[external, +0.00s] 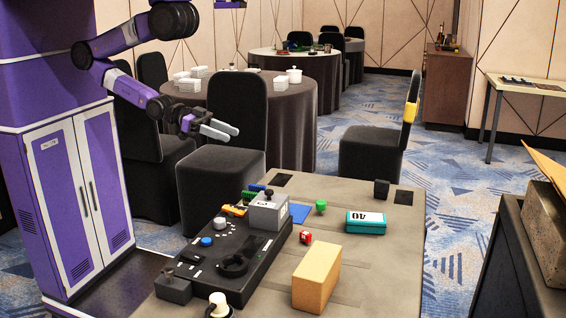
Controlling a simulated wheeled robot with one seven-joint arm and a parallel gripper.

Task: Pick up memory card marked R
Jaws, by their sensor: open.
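I cannot make out a memory card marked R; any letter that small is unreadable here. Small coloured pieces lie on the grey table (385,275): a red piece (305,237) with a pale mark, a green piece (320,206), a flat blue piece (299,213) and an orange-yellow piece (234,210). Small green and blue pieces (252,192) lie behind the grey box. My gripper (233,134) is at the upper left, in the air beyond the table's far left side. Its two fingers are apart with nothing between them.
A black console (225,256) with knobs fills the table's left side, with a grey box (268,213) at its far end. A tan block (316,278), a teal box marked AU (366,222) and a black cube (381,189) stand to the right. Black chairs (237,125) stand behind.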

